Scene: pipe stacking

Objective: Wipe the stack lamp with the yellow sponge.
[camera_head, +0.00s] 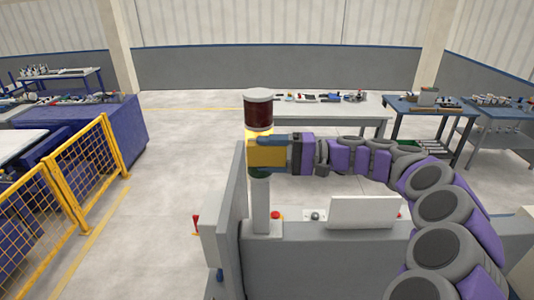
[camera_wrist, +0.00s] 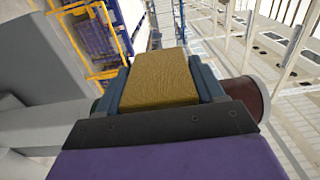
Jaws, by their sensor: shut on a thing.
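The stack lamp (camera_head: 258,112) stands upright on a grey pole on the machine top in the head view. Its dark red upper section with a grey cap shows above my gripper, and a green section shows just below. My gripper (camera_head: 268,152) is shut on the yellow sponge (camera_head: 262,155), level with the lamp's middle. The sponge covers the middle of the lamp from this side; I cannot tell whether they touch. In the wrist view the sponge (camera_wrist: 160,79) sits between the two fingers. The lamp's red section (camera_wrist: 245,96) shows to the right, behind a finger.
A grey machine (camera_head: 330,255) with a white panel (camera_head: 363,212) and red buttons lies below my arm. A grey upright plate (camera_head: 230,210) stands left of the lamp. A yellow fence (camera_head: 85,165) is at left. Worktables (camera_head: 335,105) stand behind. Open floor lies left of the machine.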

